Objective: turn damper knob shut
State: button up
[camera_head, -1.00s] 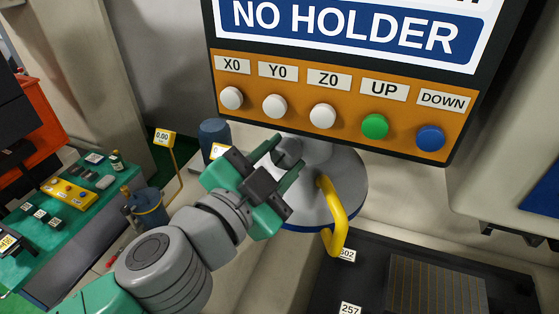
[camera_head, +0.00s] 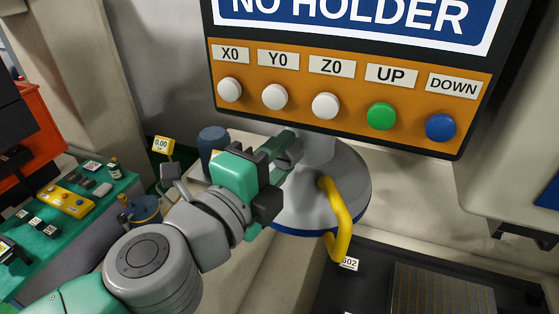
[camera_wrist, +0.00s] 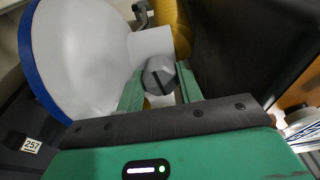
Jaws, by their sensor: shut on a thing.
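The damper knob (camera_wrist: 158,76) is a grey faceted knob with a dark line across its face. It sits between the two green fingers in the wrist view, and the line runs slanted. In the head view, my fingers mostly hide the knob.
The orange panel (camera_head: 300,122) with several buttons hangs close above my gripper. A yellow bent handle (camera_head: 338,215) stands out to the right. A blue-grey cylinder (camera_head: 212,140) is behind my wrist. A green bench (camera_head: 75,230) with small items is at left.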

jog(key=shift+m, duration=1)
jog(key=o, duration=1)
jog(key=b+v, duration=0.2)
jog(key=v, duration=0.5)
jog(key=shift+s, duration=0.35)
jog(key=shift+a, duration=0.2)
